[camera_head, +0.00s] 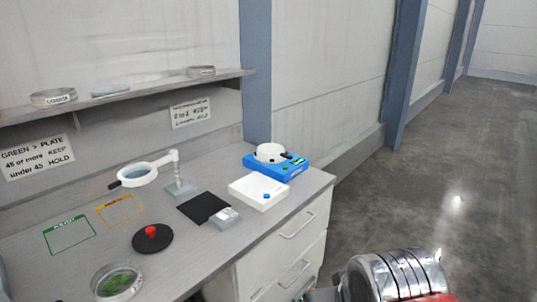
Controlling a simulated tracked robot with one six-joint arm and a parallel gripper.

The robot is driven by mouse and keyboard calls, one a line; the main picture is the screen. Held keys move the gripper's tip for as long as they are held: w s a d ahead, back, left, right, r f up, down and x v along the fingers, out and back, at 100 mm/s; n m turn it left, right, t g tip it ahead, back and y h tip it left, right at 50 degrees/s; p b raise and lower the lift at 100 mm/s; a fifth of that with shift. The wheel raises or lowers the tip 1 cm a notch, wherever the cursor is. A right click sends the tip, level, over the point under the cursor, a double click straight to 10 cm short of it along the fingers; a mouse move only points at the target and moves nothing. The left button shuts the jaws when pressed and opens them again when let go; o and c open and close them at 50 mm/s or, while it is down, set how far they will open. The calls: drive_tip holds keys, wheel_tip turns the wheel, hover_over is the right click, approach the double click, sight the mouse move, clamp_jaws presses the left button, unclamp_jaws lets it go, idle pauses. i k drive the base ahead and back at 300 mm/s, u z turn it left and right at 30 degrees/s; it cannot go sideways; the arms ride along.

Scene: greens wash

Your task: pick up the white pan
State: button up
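A white round pan (271,153) sits on top of a blue scale (290,171) at the back right end of the bench. A few small dark spots show around the pan's side. Nothing is touching it from above. A part of my arm shows at the bottom right, beyond the bench's front edge and well apart from the pan. The fingers of my gripper are not in view.
On the bench (190,255) are a white square box (258,193), a black mat (201,206), a magnifier (140,175), a black disc with a red knob (152,238) and a dish of greens (117,284). A shelf (150,88) overhangs the back. Open floor lies right.

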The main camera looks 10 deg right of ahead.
sight(266, 152)
drive_tip(key=u, duration=0.05)
drive_tip(key=i, duration=0.95)
drive_tip(key=z, duration=0.1)
drive_tip(key=k, duration=0.45)
drive_tip(key=z, duration=1.6)
drive_tip(key=i, duration=0.35)
drive_tip(key=u, duration=0.1)
